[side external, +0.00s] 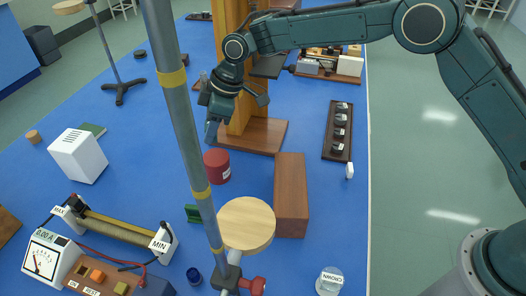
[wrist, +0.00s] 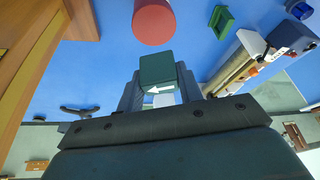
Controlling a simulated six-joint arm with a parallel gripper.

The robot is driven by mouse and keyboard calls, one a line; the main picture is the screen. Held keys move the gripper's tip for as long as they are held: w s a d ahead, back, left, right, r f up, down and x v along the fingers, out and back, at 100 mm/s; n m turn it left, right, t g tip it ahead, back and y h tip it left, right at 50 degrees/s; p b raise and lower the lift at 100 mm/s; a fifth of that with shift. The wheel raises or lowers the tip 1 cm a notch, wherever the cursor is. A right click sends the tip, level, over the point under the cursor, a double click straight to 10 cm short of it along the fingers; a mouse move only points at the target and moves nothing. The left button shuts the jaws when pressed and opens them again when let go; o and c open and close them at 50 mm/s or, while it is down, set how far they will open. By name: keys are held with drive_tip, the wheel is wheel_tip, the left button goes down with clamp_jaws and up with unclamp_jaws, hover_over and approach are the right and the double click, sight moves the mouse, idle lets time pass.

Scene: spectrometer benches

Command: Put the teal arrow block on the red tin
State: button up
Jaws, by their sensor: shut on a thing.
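The teal block (wrist: 157,68) with a white arrow on one face is between my gripper's fingers in the wrist view. My gripper (side external: 211,128) is shut on it, above the blue bench. In the side view I cannot clearly tell the block from the fingers. The red tin (side external: 217,166) stands upright on the bench, below my gripper and slightly to its right. In the wrist view the red tin (wrist: 153,22) shows just beyond the block, cut off by the top edge. A gap shows between block and tin there.
A grey metal pole (side external: 178,100) crosses in front of the work, beside my gripper. A wooden stand (side external: 255,134) rises behind it. A brown block (side external: 291,190), a round wooden disc (side external: 246,222) and a small green part (side external: 193,213) lie nearer.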

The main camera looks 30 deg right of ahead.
sight(216, 157)
drive_tip(key=shift+f, duration=0.95)
drive_tip(key=shift+f, duration=2.1)
drive_tip(key=shift+f, duration=0.2)
drive_tip(key=o, duration=1)
drive_tip(key=shift+r, duration=0.15)
drive_tip(key=v, duration=1.2)
